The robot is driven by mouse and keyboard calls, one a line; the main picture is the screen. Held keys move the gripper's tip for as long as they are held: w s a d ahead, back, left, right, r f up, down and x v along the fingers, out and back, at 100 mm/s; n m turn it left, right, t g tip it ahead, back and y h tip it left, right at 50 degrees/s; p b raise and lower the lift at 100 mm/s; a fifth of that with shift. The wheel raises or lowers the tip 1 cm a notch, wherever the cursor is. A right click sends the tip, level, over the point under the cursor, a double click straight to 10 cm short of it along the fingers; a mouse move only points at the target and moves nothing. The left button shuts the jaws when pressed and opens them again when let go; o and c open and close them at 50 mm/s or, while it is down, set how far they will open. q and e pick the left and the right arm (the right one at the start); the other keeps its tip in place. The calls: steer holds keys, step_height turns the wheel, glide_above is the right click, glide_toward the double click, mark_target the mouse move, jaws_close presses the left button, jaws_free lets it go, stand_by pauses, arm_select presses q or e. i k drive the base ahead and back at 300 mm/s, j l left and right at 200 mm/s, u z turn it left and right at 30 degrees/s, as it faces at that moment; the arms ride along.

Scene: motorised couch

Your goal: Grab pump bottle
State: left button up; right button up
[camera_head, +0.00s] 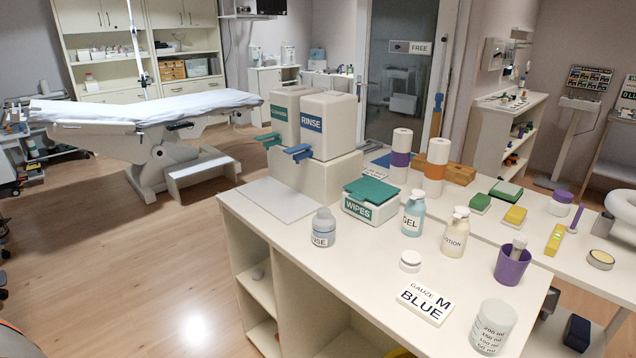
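Two pump bottles stand upright on the white counter (345,285). One is a pale blue bottle labelled GEL (413,215) with a white pump head. The other is a cream bottle whose partly visible label seems to read LOTION (454,234), just right of it and a little nearer. The two stand close together with a small gap. Neither gripper is in view, and nothing is touching the bottles.
Around the bottles are a green-lidded WIPES box (370,202), a small white jar (410,261), a gauze card (426,302), a purple cup (512,264), a measuring beaker (493,326) and a RINSE bottle (323,228). Wooden floor (130,270) is open at left.

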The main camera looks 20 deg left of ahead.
mark_target(323, 223)
steer(key=j+z, duration=0.15)
steer(key=z, duration=0.2)
steer(key=j+z, duration=0.15)
steer(key=z, duration=0.15)
steer(key=j+z, duration=0.25)
steer(key=j, duration=0.2)
steer(key=k+j+z, duration=0.2)
steer(key=j, duration=0.25)
steer(key=k+j, duration=0.1)
steer(key=j, duration=0.2)
steer(key=j+z, duration=0.1)
steer(key=j, duration=0.2)
steer(key=k+j, duration=0.15)
steer(key=j, duration=0.15)
steer(key=j+z, duration=0.05)
